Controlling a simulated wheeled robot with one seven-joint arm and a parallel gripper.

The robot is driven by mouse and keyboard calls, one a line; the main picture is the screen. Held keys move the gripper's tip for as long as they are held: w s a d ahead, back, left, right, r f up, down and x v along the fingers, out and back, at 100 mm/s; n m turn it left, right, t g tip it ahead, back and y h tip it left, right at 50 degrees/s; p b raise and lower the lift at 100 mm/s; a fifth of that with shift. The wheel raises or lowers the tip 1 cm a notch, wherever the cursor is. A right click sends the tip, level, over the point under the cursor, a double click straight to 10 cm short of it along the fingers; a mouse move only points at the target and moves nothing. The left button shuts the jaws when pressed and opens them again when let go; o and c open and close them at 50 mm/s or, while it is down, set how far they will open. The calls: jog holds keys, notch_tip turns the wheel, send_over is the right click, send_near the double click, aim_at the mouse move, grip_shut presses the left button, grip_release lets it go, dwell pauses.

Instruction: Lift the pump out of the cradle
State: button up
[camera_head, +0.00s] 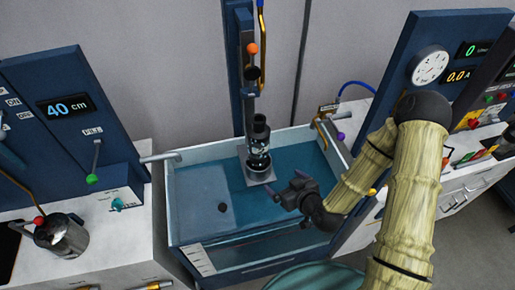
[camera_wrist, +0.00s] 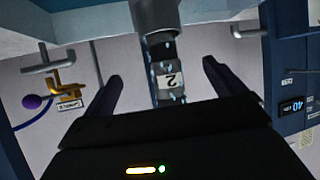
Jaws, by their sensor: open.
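The pump (camera_head: 259,140) is a dark upright cylinder with a pale label, at the far middle of the water tank. It is above a grey square plate (camera_head: 261,172), which may be part of the cradle; I cannot make out how it is held. My gripper (camera_head: 292,188) is open and empty. It is over the tank, to the right of the pump and nearer the camera, apart from it.
The tank (camera_head: 172,215) holds blue water with a small dark round spot. A blue column (camera_head: 236,70) with an orange ball (camera_head: 252,48) rises behind the pump. A brass tap (camera_head: 320,132) is at the right rim. A metal jug (camera_head: 62,236) stands on the left counter.

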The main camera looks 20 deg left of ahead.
aim_at(262, 159)
jog(key=shift+s+a+r+m+t+y, duration=0.15)
jog(key=shift+a+r+t+y, duration=0.1)
jog(key=shift+a+t, duration=0.15)
jog(key=shift+s+a+r+m+t+y, duration=0.15)
jog(key=shift+a+r+t+y, duration=0.1)
jog(key=shift+a+t, duration=0.15)
jog(key=shift+w+f, duration=0.15)
jog(key=shift+w, duration=0.05)
jog(key=b+x, duration=0.4)
jog(key=b, duration=0.9)
jog(key=shift+w+f, duration=0.1)
jog(key=shift+w, duration=0.1)
jog(key=b, duration=0.2)
jog(key=shift+a+f+b, duration=0.1)
jog(key=shift+a+b, duration=0.1)
jog(key=shift+b, duration=0.1)
jog(key=shift+p+x, duration=1.05)
jog(key=shift+x, duration=2.6)
